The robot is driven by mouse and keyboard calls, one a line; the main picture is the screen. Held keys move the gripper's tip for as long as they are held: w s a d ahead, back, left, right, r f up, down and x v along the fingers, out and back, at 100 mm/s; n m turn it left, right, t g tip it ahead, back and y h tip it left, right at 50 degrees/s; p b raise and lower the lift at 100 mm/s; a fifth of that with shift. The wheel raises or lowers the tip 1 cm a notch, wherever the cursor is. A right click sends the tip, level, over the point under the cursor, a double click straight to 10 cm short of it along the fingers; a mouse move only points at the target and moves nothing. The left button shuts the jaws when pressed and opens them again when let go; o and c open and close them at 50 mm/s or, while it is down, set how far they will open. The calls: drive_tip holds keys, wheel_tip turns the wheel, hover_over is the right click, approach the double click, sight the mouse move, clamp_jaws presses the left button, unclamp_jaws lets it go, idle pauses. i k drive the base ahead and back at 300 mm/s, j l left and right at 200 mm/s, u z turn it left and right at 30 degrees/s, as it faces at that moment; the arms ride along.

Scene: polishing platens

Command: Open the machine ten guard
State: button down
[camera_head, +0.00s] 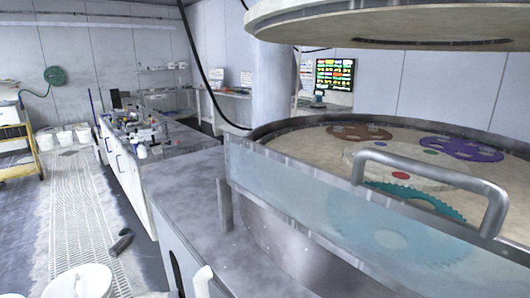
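A large round polishing machine (265,217) fills the right side of the view. A clear, bluish guard panel (300,190) stands upright along its near rim. A grey bar handle (430,172) is joined to the guard near its right end. Behind the guard lies the pale platen (300,148), with brown, purple and teal toothed discs on it. A thick round upper plate (400,25) hangs above, apart from the platen. No number shows on the machine, so I cannot tell if it is ten. My gripper is not in view.
A long bench (150,165) with bottles and small items runs back on the left. White buckets (82,283) stand on the floor, and a dark cylinder (120,243) lies beside the pale floor grating (85,215). The left aisle is mostly open.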

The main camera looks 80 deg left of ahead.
sight(486, 237)
drive_tip(key=u, duration=1.8)
drive_tip(key=k+j+u, duration=0.2)
drive_tip(key=j, duration=0.25)
